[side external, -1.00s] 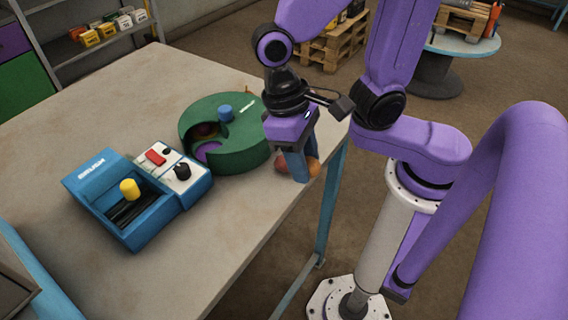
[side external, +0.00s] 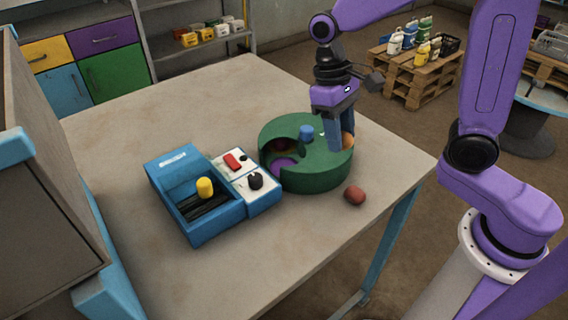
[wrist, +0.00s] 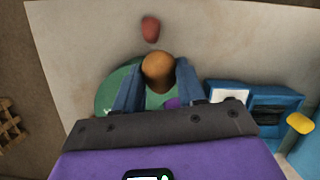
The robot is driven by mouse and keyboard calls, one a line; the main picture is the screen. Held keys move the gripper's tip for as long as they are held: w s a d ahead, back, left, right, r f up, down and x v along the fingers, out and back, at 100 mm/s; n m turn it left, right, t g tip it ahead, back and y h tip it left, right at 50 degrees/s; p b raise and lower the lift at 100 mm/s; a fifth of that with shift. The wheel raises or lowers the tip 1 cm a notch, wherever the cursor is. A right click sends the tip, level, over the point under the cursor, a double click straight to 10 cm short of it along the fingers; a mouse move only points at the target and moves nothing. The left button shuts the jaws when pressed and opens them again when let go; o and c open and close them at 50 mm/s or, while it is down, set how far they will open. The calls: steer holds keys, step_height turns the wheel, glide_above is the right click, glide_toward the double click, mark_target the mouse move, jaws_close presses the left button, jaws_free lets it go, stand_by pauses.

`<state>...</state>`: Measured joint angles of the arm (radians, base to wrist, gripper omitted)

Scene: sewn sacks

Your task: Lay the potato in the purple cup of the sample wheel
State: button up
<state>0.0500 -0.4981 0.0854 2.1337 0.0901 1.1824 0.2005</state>
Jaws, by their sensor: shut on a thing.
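My gripper (side external: 340,146) is shut on a rounded orange-tan thing, which I take to be the potato (side external: 348,141). In the wrist view the potato (wrist: 158,68) sits between the two blue fingers (wrist: 158,82). It is over the right part of the green sample wheel (side external: 318,178); I cannot tell how high above. The wheel's cover has a cut-out on its left, with the purple cup (side external: 283,166) partly showing. A darker reddish cup (side external: 282,145) shows behind it. The purple cup (wrist: 172,103) also shows partly in the wrist view, beside the right finger.
A reddish-brown lump (side external: 355,195) lies on the table (side external: 200,115) right of the wheel. A blue knob (side external: 306,132) rises from the wheel's top. A blue control box (side external: 205,233) with a yellow-topped lever (side external: 205,187) stands left. The far table is clear.

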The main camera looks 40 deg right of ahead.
steer(key=w+a+f, duration=0.1)
steer(key=w+f, duration=0.2)
steer(key=w, duration=0.1)
steer(key=w+a+f, duration=0.1)
steer(key=w+f, duration=0.2)
steer(key=w, duration=0.1)
steer(key=w+a+f, duration=0.2)
steer(key=w, duration=0.2)
steer(key=shift+f, duration=0.4)
steer(key=shift+w+a+f, duration=0.1)
steer(key=shift+w+f, duration=0.25)
steer(key=shift+f, duration=1.65)
steer(key=shift+f, duration=0.15)
steer(key=o, duration=0.8)
steer(key=shift+o, duration=0.2)
